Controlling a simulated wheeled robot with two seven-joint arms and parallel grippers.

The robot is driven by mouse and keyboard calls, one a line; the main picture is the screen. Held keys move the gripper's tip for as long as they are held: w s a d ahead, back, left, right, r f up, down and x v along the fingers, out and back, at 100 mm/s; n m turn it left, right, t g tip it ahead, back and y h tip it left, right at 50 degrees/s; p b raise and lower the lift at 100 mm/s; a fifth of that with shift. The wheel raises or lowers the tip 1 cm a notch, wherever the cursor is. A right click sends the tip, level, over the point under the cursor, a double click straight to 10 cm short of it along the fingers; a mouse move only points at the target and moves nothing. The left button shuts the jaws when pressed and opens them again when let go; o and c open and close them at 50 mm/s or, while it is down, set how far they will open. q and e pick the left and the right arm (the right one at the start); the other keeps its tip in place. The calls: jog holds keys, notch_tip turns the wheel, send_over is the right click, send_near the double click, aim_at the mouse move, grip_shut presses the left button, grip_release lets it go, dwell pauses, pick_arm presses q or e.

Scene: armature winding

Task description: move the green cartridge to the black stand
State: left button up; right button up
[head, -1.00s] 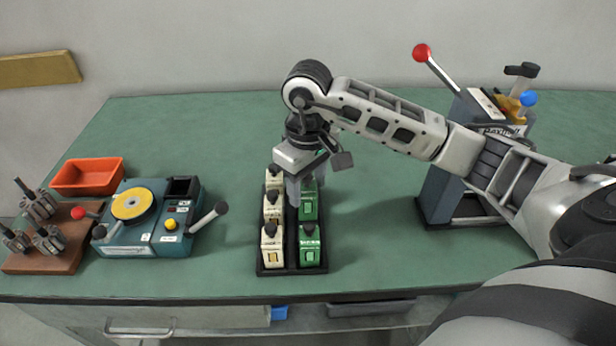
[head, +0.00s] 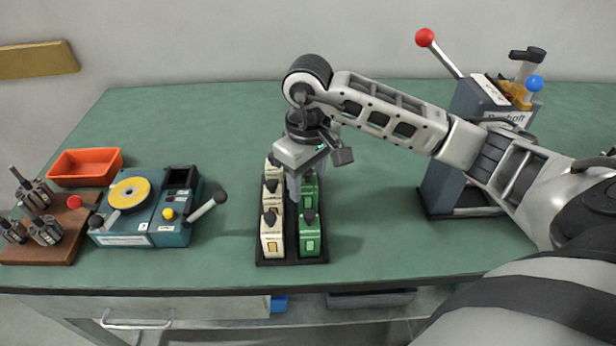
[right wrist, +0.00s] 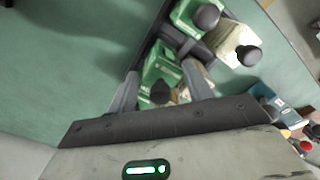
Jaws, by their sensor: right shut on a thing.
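My right gripper (head: 301,182) reaches down over the black rack (head: 292,261), at its green column. It is shut on a green cartridge (right wrist: 163,67) with a black knob, which sits between the fingers in the right wrist view. My gripper partly hides this cartridge in the head view, and I cannot tell whether it is lifted. Another green cartridge (head: 310,240) stands upright at the front of the rack. Cream cartridges (head: 272,240) stand in the left column. I cannot tell for sure which black part is the stand. My left gripper is not in view.
A teal device (head: 150,228) with a yellow disc, a dark open box (head: 181,177) and a lever stands left of the rack. An orange tray (head: 85,166) and a wooden block (head: 62,250) lie further left. A grey press (head: 455,150) stands right. The table (head: 225,120) behind is clear.

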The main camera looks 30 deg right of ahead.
jog(key=shift+f, duration=0.25)
jog(key=shift+f+b, duration=1.1)
jog(key=shift+b, duration=0.3)
jog(key=o, duration=1.1)
jog(key=shift+r+p, duration=1.15)
jog(key=shift+r, duration=1.15)
